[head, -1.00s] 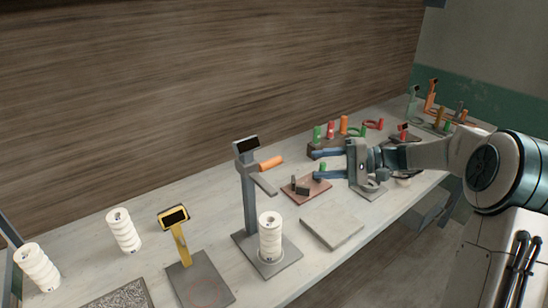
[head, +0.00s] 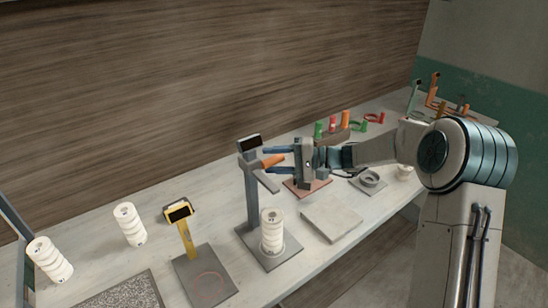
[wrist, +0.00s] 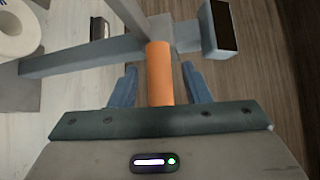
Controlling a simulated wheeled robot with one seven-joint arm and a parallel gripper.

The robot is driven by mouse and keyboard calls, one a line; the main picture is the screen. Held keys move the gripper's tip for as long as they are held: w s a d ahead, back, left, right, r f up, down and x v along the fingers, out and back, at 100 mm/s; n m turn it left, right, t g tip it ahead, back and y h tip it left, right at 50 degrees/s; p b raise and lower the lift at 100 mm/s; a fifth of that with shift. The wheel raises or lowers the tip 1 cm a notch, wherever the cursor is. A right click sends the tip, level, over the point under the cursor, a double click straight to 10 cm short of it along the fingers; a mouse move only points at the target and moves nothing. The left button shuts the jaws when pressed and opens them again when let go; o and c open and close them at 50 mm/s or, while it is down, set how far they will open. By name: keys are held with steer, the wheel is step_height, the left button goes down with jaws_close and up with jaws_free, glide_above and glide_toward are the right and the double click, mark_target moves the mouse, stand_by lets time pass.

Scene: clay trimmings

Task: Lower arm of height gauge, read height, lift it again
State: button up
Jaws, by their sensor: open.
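The height gauge (head: 252,192) stands on the bench, a grey-blue column with a dark display on top and a flat base. Its arm (head: 268,182) sticks out above a stack of white rings (head: 271,231) on the base, with a gap between them. An orange handle (head: 272,161) projects from the gauge's slider. My gripper (head: 268,161) is open, with its blue fingers on either side of the handle. In the wrist view the orange handle (wrist: 159,75) lies between the two fingers (wrist: 160,87), with gaps on both sides. The display's reading cannot be made out.
A yellow gauge (head: 183,228) on a grey plate and more white ring stacks (head: 130,224) stand to the left. A flat grey slab (head: 332,218) lies to the right. Green, red and orange pieces (head: 346,119) stand further back. The dark wall is behind.

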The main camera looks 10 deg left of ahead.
steer(key=shift+a, duration=0.1)
jaws_close()
step_height(320, 180, down, 10)
steer(key=b, duration=0.9)
steer(key=shift+f, duration=0.1)
jaws_free()
steer(key=w+d+r+b, duration=0.1)
steer(key=d+r+b, duration=0.1)
steer(key=d, duration=1.1)
steer(key=shift+d, duration=0.35)
steer(key=shift+w, duration=0.1)
